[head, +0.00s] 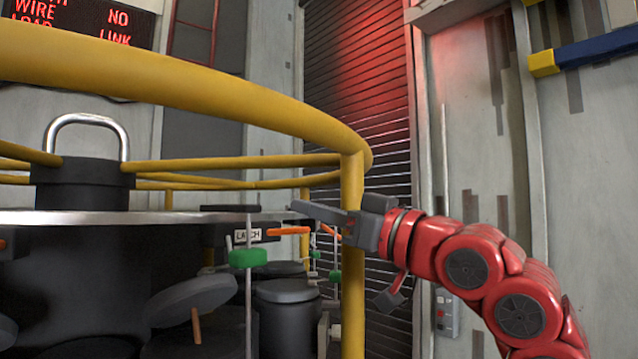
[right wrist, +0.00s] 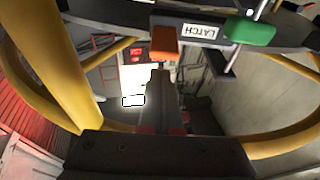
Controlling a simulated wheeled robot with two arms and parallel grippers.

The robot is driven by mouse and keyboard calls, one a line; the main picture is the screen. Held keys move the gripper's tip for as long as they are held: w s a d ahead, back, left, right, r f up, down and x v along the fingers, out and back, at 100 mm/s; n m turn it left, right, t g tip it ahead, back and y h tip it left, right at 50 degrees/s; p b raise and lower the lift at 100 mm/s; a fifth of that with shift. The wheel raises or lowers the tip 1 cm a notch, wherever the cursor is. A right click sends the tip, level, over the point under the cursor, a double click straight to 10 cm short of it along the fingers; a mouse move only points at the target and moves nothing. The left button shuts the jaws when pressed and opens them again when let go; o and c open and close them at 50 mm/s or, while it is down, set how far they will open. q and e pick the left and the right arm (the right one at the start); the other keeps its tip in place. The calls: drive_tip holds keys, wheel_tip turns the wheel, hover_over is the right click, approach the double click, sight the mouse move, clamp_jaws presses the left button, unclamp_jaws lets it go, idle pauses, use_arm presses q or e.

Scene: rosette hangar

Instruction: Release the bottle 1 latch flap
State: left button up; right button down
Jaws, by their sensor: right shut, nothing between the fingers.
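A small orange flap (head: 288,231) sticks out beside a white "LATCH" label (head: 248,236) under the rim of the round platform. In the right wrist view the orange flap (right wrist: 165,43) hangs near the "LATCH" label (right wrist: 203,31). My right gripper (head: 298,206) reaches in from the right past the yellow post, shut and empty. Its tip is just above the flap in the head view. In the right wrist view its dark fingers (right wrist: 160,78) point toward the flap; I cannot tell whether they touch it. Which bottle is number 1 is not readable. My left gripper is out of view.
A yellow ring rail (head: 200,88) and its upright post (head: 352,270) stand close to my right arm. A green block (head: 248,258) sits on a thin rod beside the label. Dark bottles (head: 286,310) stand below. A ribbed shutter (head: 365,110) is behind.

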drive_tip(key=shift+f+p, duration=0.35)
drive_tip(key=shift+f, duration=0.45)
drive_tip(key=shift+d, duration=0.15)
